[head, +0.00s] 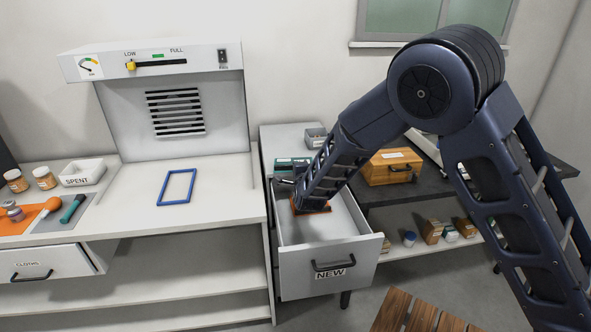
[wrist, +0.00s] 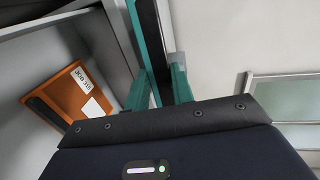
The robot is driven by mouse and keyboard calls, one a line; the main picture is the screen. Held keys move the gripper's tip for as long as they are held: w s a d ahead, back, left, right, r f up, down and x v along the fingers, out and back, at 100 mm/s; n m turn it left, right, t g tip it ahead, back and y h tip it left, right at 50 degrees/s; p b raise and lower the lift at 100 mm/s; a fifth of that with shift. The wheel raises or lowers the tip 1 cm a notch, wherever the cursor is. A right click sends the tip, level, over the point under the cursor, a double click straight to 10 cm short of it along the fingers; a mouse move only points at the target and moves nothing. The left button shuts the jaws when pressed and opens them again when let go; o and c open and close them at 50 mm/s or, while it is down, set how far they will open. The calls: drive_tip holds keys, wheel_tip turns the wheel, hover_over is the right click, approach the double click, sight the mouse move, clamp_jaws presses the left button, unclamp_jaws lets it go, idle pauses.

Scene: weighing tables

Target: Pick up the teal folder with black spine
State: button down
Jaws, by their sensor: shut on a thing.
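The teal folder with black spine (wrist: 143,40) is seen nearly edge-on in the wrist view, its teal face and black spine running up from between the fingers. My gripper (wrist: 160,80) is shut on it. In the head view a teal patch that looks like the folder (head: 292,163) shows at the back of the open drawer marked NEW (head: 327,258), beside my arm's end. My forearm hides much of the gripper there. I cannot tell whether the folder still touches the drawer.
An orange folder (wrist: 75,100) with a white label lies in the drawer; it also shows in the head view (head: 312,207). A wooden box (head: 391,170) stands on the dark table at right. A blue frame (head: 177,187) lies on the white bench at left.

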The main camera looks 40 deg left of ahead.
drive_tip(key=r+v, duration=0.1)
drive_tip(key=v, duration=1)
drive_tip(key=shift+r, duration=0.3)
drive_tip(key=shift+a, duration=0.1)
